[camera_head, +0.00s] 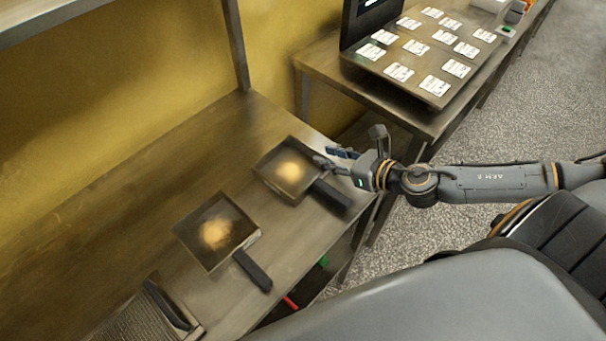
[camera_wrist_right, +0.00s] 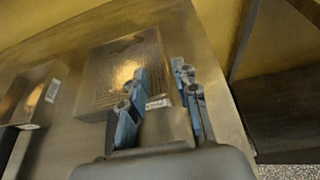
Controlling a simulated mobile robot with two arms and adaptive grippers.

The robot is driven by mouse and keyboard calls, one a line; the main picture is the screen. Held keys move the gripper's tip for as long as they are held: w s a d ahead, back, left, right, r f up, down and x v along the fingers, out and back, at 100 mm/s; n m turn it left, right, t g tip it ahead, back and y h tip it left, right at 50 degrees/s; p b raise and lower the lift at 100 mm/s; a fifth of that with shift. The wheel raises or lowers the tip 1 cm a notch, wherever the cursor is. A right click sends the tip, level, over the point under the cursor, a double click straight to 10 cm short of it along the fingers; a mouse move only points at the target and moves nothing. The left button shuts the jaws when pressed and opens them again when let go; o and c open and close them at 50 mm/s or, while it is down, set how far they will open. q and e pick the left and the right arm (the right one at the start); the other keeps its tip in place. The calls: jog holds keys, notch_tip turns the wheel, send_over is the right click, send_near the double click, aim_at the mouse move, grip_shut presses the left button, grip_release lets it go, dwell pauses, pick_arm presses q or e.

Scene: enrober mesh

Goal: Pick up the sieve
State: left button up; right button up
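Two square metal sieves with black handles lie on the steel table. One sieve (camera_head: 270,170) is farther back, close to my right gripper (camera_head: 330,161). The other sieve (camera_head: 190,232) is nearer, to the left. In the right wrist view, the closer sieve (camera_wrist_right: 100,85) shows its mesh just beyond and left of my right gripper (camera_wrist_right: 161,72). The blue fingers are apart with nothing held between them. The fingers overlap the sieve's near edge in that view; I cannot tell whether they touch it. My left gripper is not in view.
The steel table (camera_head: 130,190) has clear room along its back. A ridged metal item (camera_head: 135,318) lies at its near left end. A second table (camera_head: 325,66) holds a dark board (camera_head: 395,58) with several white cards.

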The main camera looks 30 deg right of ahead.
aim_at(313, 149)
jog(key=shift+w+a+f, duration=0.1)
jog(key=shift+w+a, duration=0.05)
jog(key=shift+w, duration=0.15)
jog(key=shift+w+a+p, duration=0.1)
jog(key=shift+w+p, duration=0.2)
jog(key=shift+w, duration=0.15)
jog(key=p+x, duration=0.1)
jog(key=x, duration=0.2)
jog(key=shift+w+p, duration=0.35)
jog(key=shift+w, duration=0.05)
jog(key=shift+w+a+f, duration=0.1)
jog(key=shift+w+f, duration=0.15)
jog(key=shift+f, duration=0.05)
grip_shut()
